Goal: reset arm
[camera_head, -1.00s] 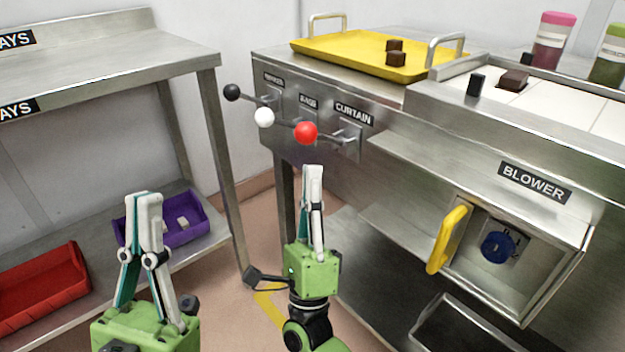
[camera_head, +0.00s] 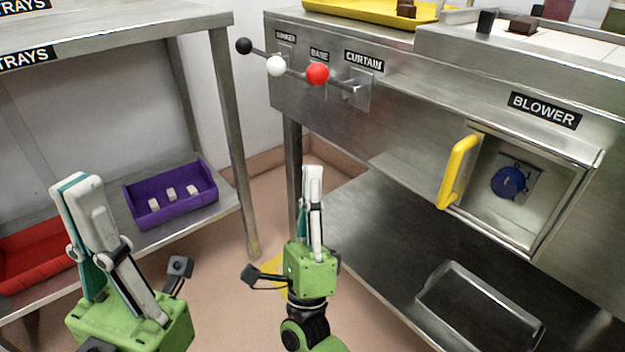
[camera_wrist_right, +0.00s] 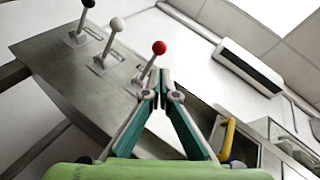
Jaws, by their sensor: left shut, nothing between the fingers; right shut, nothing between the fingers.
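My left gripper (camera_head: 78,186) is at the lower left in the head view, shut and empty, in front of the shelf rack. My right gripper (camera_head: 313,172) is in the lower middle, pointing up, shut and empty, apart from the machine's front. In the right wrist view my right gripper's fingers (camera_wrist_right: 165,78) meet at the tips, below the red-knobbed lever (camera_wrist_right: 159,47) in the picture. No object is held by either gripper.
The machine carries levers with black (camera_head: 244,46), white (camera_head: 276,66) and red (camera_head: 317,73) knobs. A yellow handle (camera_head: 458,172) is beside the recess with a blue dial (camera_head: 509,183). Purple (camera_head: 140,214) and red (camera_head: 30,262) bins sit on the lower left shelf.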

